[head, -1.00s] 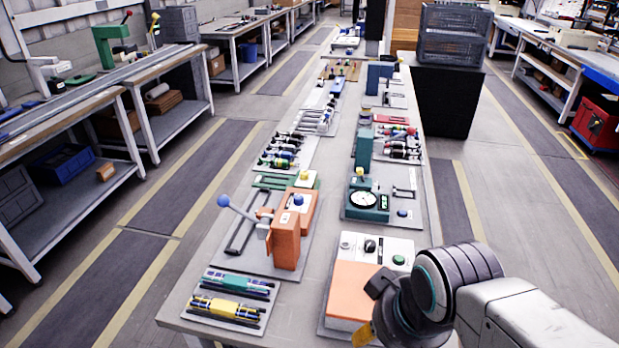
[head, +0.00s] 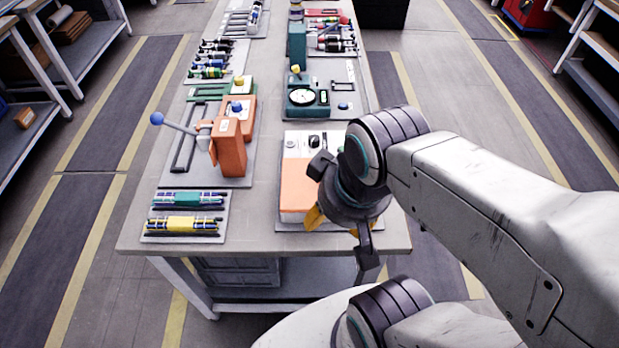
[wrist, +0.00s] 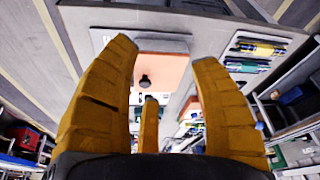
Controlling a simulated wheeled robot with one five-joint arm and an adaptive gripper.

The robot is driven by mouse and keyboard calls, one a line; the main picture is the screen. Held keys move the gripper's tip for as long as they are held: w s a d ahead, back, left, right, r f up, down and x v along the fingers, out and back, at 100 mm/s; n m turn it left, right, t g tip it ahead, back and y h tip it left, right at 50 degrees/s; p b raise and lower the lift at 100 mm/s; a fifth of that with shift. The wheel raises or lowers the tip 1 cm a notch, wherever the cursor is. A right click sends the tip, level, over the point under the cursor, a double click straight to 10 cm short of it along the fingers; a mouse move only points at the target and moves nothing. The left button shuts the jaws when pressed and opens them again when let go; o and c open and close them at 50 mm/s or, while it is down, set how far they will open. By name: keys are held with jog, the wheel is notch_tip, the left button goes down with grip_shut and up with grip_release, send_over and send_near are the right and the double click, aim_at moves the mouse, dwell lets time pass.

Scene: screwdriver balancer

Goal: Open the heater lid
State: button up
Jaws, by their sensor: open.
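The heater is a low box with a flat orange lid (head: 297,190) and a white control panel (head: 296,146) behind it. It stands on a grey plate at the near right end of the bench. The lid lies flat and looks closed. Its right part is hidden behind my wrist in the head view. In the wrist view the orange lid (wrist: 165,68) shows between my fingers, with a dark round knob (wrist: 145,81) on it. My gripper (wrist: 164,55) has yellow fingers spread apart, with nothing between them. It hangs at the lid's near right side, apparently without touching it.
An orange press (head: 230,145) with a blue-knobbed lever stands left of the heater. A green device with a dial (head: 303,97) stands behind the heater. The bench's near edge (head: 255,250) is close to my gripper.

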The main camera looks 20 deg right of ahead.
jog(key=w+d+f+g+p, duration=0.1)
jog(key=w+d+f+p, duration=0.1)
jog(key=w, duration=0.4)
jog(key=w+d+f+n+g+p, duration=0.1)
jog(key=w+d+f+p, duration=0.2)
jog(key=w, duration=0.3)
jog(key=w+d+f+n+g+p, duration=0.1)
jog(key=w+d+f+g+p, duration=0.1)
jog(key=w, duration=0.4)
jog(key=shift+d+f+p, duration=0.25)
jog(key=shift+d+p, duration=0.05)
jog(key=shift+p, duration=0.3)
jog(key=shift+w+d+n, duration=0.15)
jog(key=shift+w+n, duration=0.35)
jog(key=shift+n, duration=0.5)
jog(key=shift+f, duration=0.45)
jog(key=shift+f+p, duration=0.45)
jog(key=shift+f, duration=2.7)
jog(key=shift+o, duration=0.2)
